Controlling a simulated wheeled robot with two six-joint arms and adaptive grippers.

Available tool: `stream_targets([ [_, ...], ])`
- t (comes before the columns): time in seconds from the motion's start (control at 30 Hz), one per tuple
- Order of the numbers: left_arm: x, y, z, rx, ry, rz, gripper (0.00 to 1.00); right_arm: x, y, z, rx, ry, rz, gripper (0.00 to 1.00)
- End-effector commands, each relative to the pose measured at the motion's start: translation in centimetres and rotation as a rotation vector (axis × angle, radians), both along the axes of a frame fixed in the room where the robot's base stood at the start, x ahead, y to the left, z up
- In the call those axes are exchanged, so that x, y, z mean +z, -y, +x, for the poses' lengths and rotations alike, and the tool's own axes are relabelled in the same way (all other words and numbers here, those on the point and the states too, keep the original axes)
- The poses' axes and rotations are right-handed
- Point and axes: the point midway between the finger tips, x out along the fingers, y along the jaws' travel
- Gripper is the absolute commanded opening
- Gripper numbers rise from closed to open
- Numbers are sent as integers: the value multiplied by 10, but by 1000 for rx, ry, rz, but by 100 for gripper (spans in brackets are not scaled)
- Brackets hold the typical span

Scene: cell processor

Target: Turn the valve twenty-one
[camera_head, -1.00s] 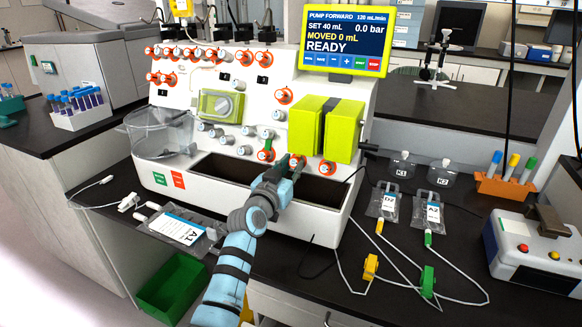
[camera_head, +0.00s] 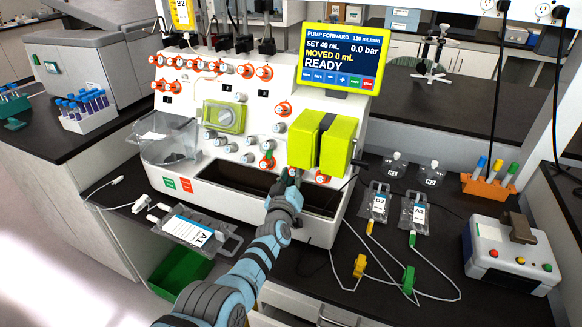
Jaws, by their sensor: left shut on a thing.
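The white cell processor (camera_head: 226,110) stands on the black bench, its front panel set with several valves ringed in orange. My left gripper (camera_head: 290,174) is at the low middle of the panel, shut on an orange-ringed valve below the lime-green pump block. The gripper hides most of this valve, and its number cannot be read. A valve with a green handle (camera_head: 267,161) is just to its left, and another orange-ringed valve (camera_head: 323,178) is to its right. My right gripper is not in view.
The screen (camera_head: 340,58) reads READY, 0.0 bar. The lime-green pump block (camera_head: 305,140) sits just above my gripper. A clear bag A1 (camera_head: 195,232) lies at the bench's front left. Bags D2 (camera_head: 376,205) and A2 (camera_head: 417,213) with tubing lie right. A grey device (camera_head: 508,255) stands far right.

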Motion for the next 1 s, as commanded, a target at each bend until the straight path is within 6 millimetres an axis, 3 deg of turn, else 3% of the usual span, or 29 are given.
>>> stream_targets([
  [0.6, 1, -1, 1, 28, -13, -52, 0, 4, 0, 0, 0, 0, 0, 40],
  [0.63, 1, -1, 0, 28, -13, -52, 25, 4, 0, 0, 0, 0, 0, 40],
  [0.73, 1, -1, 0, 27, -14, -51, 41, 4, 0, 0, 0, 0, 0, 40],
  [1.0, 0, -1, 0, 27, -14, -51, 42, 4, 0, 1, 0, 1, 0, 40],
])
